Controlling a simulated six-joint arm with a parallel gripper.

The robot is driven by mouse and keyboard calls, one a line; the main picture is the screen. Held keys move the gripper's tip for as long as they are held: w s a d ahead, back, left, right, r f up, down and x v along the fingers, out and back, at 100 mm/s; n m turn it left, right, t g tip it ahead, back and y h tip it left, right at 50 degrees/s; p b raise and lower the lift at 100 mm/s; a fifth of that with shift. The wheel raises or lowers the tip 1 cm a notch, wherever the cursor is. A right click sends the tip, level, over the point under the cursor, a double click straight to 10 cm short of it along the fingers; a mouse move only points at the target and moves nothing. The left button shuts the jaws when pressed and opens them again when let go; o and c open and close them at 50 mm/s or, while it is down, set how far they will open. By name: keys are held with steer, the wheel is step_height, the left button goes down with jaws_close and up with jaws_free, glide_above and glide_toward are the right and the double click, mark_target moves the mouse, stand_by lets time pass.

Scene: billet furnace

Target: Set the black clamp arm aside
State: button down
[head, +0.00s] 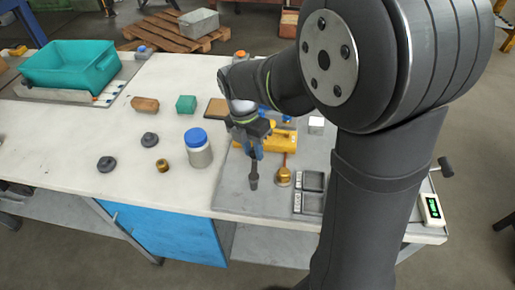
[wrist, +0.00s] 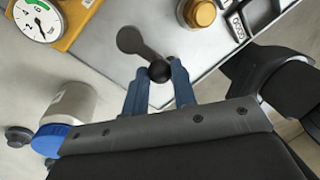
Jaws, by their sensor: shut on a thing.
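The black clamp arm (head: 254,179) hangs below my gripper (head: 257,154) in the head view, above the front part of the grey plate. In the wrist view my gripper (wrist: 159,90) has its two blue fingers shut on the rounded near end of the black clamp arm (wrist: 133,42). The clamp arm's wider far end points away from the fingers, over the grey plate. I cannot tell from these views whether it touches the plate.
A jar with a blue lid (head: 198,148) stands left of the grey plate (head: 233,197). A brass piece (head: 284,177) and a dark tray (head: 309,192) lie right of the clamp arm. Black knobs (head: 107,164) and a brass nut (head: 162,165) lie left.

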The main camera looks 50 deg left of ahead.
steer(key=shift+s+a+n, duration=0.25)
steer(key=shift+s+n, duration=0.1)
steer(key=shift+n, duration=0.65)
steer(key=c, duration=1.2)
jaws_free()
steer(key=a+r, duration=0.1)
steer(key=r, duration=0.4)
steer(key=s+a+r, duration=0.1)
steer(key=r, duration=0.5)
steer(key=a+r, duration=0.1)
steer(key=r, duration=0.5)
steer(key=shift+s+r, duration=0.1)
steer(key=shift+s, duration=0.3)
steer(key=d+f, duration=0.1)
steer(key=f, duration=0.4)
steer(key=w+d+f, duration=0.1)
steer(key=f, duration=0.5)
steer(key=d+f, duration=0.1)
steer(key=f, duration=0.5)
steer(key=shift+w+f, duration=0.1)
steer(key=shift+w, duration=0.25)
